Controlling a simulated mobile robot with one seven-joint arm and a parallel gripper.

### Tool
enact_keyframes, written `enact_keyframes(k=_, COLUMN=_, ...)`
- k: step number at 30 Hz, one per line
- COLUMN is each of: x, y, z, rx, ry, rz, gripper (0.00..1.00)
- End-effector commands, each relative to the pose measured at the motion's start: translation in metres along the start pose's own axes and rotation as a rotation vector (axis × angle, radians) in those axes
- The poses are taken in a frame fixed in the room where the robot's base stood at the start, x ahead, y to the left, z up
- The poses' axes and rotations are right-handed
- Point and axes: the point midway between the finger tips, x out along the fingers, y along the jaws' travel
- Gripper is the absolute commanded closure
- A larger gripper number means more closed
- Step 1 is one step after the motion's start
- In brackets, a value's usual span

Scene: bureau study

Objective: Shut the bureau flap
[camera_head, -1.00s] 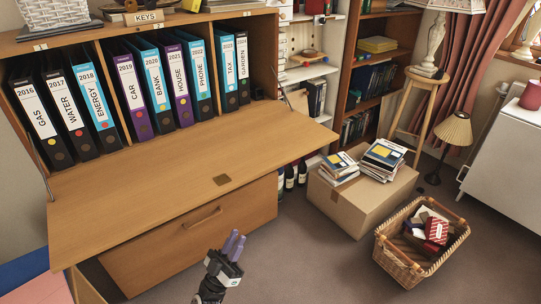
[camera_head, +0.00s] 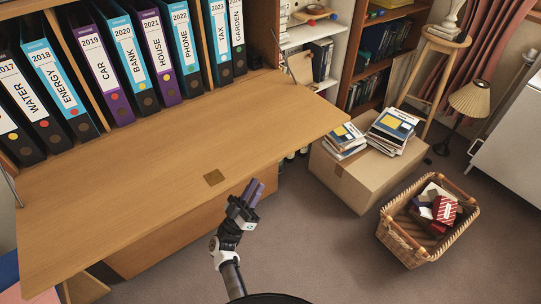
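The bureau flap (camera_head: 130,189) is a wide wooden board, lowered and lying open roughly level in front of the bureau. I see nothing held. Contact with the flap cannot be told.
Several labelled binders (camera_head: 104,62) stand in the bureau behind the flap. A cardboard box (camera_head: 351,180) with books on top stands right of the flap. A wicker basket (camera_head: 401,239) sits farther right. Carpet (camera_head: 330,245) is clear between my arm and the basket.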

Motion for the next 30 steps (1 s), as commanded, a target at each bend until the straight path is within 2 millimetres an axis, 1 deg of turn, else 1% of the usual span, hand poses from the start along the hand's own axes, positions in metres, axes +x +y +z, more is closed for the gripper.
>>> enact_keyframes(k=1, x=0.016, y=0.001, z=-0.003, rx=0.000, ry=0.000, rz=0.004, gripper=0.81)
enact_keyframes(k=3, x=0.032, y=0.001, z=-0.004, rx=0.002, ry=0.001, rz=0.004, gripper=0.81)
enact_keyframes(k=9, x=0.070, y=0.001, z=-0.003, rx=0.002, ry=0.000, rz=0.004, gripper=0.81)
enact_keyframes(k=12, x=0.083, y=0.001, z=-0.002, rx=0.001, ry=0.000, rz=0.003, gripper=0.81)
enact_keyframes(k=15, x=0.092, y=0.000, z=-0.001, rx=0.001, ry=0.000, rz=0.001, gripper=0.81)
enact_keyframes(k=18, x=0.096, y=0.000, z=-0.001, rx=0.001, ry=0.000, rz=0.001, gripper=0.81)
enact_keyframes(k=26, x=0.097, y=0.000, z=0.000, rx=0.002, ry=0.000, rz=0.001, gripper=0.81)
enact_keyframes(k=27, x=0.097, y=0.000, z=0.000, rx=0.002, ry=0.000, rz=0.001, gripper=0.83)
enact_keyframes(k=30, x=0.097, y=0.000, z=0.000, rx=0.002, ry=0.000, rz=0.001, gripper=0.96)
